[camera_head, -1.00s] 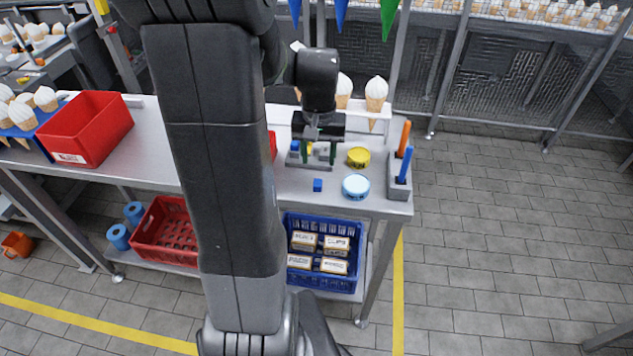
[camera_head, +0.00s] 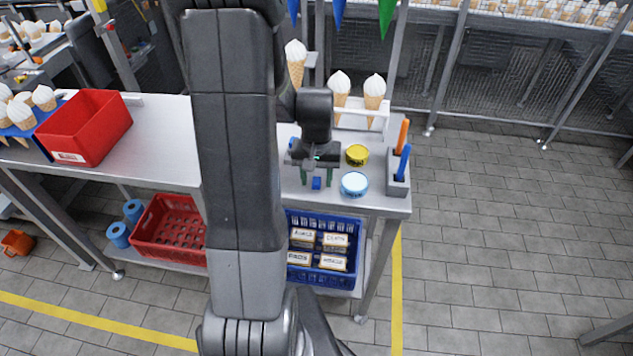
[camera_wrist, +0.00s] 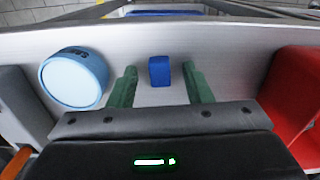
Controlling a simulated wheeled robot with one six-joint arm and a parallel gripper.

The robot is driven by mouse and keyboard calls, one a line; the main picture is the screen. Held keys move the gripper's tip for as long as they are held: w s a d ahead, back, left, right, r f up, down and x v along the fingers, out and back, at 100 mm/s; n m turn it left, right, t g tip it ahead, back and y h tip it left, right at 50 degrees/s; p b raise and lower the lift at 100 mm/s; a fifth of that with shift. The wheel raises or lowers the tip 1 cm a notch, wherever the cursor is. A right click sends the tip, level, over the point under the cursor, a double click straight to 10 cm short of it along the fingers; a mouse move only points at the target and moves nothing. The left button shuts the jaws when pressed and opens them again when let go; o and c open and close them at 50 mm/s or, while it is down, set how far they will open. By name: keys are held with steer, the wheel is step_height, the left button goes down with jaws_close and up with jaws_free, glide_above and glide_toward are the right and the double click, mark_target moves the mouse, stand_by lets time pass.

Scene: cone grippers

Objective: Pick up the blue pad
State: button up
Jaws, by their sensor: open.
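The blue pad (camera_head: 316,183) is a small blue block lying on the steel table near its front edge. In the wrist view the blue pad (camera_wrist: 159,71) lies ahead of and between my two green fingertips, with a clear space on each side. My gripper (camera_head: 316,178) is open and empty above the table, its fingers pointing down on either side of the pad. In the wrist view my gripper (camera_wrist: 158,82) shows both fingers well apart. I cannot tell how high the fingertips are above the table.
A light blue round tin (camera_head: 354,184) stands just right of the pad, with a yellow tin (camera_head: 357,154) behind it. A grey holder (camera_head: 397,184) with orange and blue sticks stands at the right edge. A red bin (camera_wrist: 299,90) shows in the wrist view. Cones stand behind.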

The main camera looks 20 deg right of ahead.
jaws_close()
steer(key=shift+r, duration=0.15)
step_height(320, 180, up, 10)
step_height(320, 180, up, 5)
steer(key=p, duration=0.4)
glide_above(316, 180)
stand_by(0.9)
stand_by(0.4)
